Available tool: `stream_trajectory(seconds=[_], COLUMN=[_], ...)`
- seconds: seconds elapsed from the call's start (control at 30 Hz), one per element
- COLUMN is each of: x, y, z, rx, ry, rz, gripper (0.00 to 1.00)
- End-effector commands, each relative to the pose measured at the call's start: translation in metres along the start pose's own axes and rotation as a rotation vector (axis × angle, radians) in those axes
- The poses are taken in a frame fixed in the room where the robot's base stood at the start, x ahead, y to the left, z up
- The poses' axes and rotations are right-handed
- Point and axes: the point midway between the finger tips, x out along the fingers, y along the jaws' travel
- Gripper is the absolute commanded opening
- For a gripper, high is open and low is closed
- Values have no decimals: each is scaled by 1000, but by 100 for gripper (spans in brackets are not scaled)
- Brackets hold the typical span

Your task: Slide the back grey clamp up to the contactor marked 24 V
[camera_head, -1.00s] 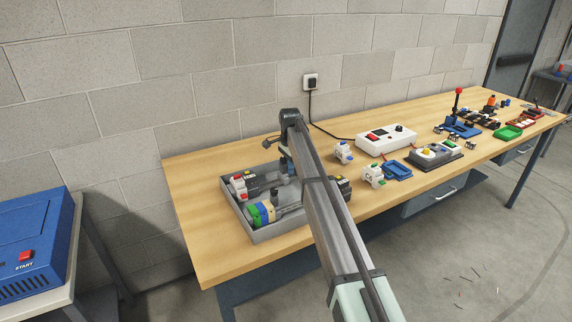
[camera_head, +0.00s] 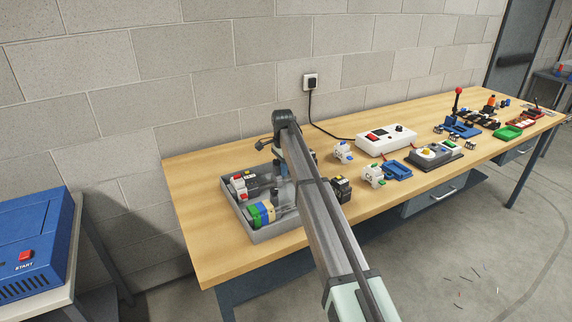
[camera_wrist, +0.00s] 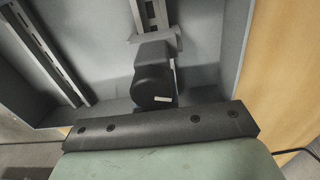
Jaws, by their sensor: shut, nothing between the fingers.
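A shallow grey tray (camera_head: 236,212) on the bench holds rails and devices. Dark contactor-like blocks with yellow marks show at its left (camera_head: 251,182) and right (camera_head: 341,189); their lettering is too small to read, so I cannot tell which is marked 24 V. My gripper (camera_head: 285,190) is low over the tray, partly hidden by my arm. In the wrist view my gripper (camera_wrist: 156,85) is shut and empty, over a metal rail (camera_wrist: 152,14). A small grey piece (camera_wrist: 168,40), perhaps a clamp, lies across that rail beside my fingers; contact is unclear.
A second slotted rail (camera_wrist: 45,50) runs along the tray in the wrist view. A green, blue and yellow cylinder (camera_head: 261,214) lies at the tray's front left. White modules (camera_head: 374,173) and a white switch box (camera_head: 386,139) stand to the right. The left bench end is clear.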

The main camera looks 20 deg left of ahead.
Motion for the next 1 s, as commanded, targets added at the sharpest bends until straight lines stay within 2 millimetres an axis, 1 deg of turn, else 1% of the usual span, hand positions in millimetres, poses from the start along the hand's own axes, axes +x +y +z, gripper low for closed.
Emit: stream_trajectory(seconds=[1.0], x=[0], y=[0], z=[29], rx=[-1], ry=[0], rz=[0], gripper=[0])
